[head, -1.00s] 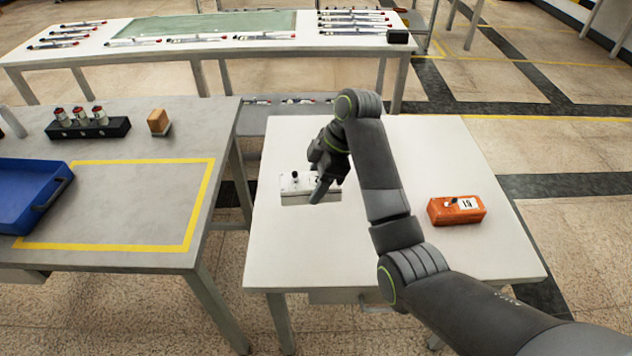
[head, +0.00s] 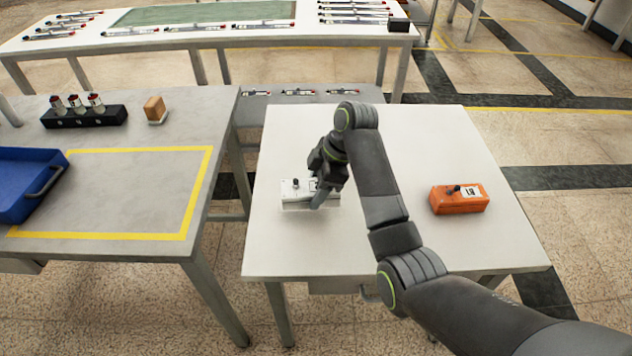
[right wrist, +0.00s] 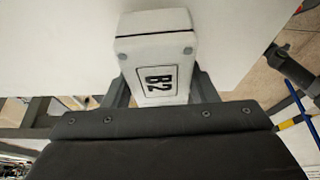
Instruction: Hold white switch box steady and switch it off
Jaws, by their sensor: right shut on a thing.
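The white switch box (head: 297,191) sits on the white table (head: 300,245), left of its middle. A small black switch lever (head: 295,183) stands on its top at the left end. My right gripper (head: 322,192) is shut on the right part of the box. Part of the box is hidden by the gripper in the head view. Which way the lever is set is too small to tell. My left gripper is not in view.
An orange switch box (head: 459,198) stands to the right on the same table. A grey table (head: 120,210) at left holds a blue tray (head: 28,185), a black block (head: 85,117) and a brown-topped block (head: 155,110). The front of the white table is clear.

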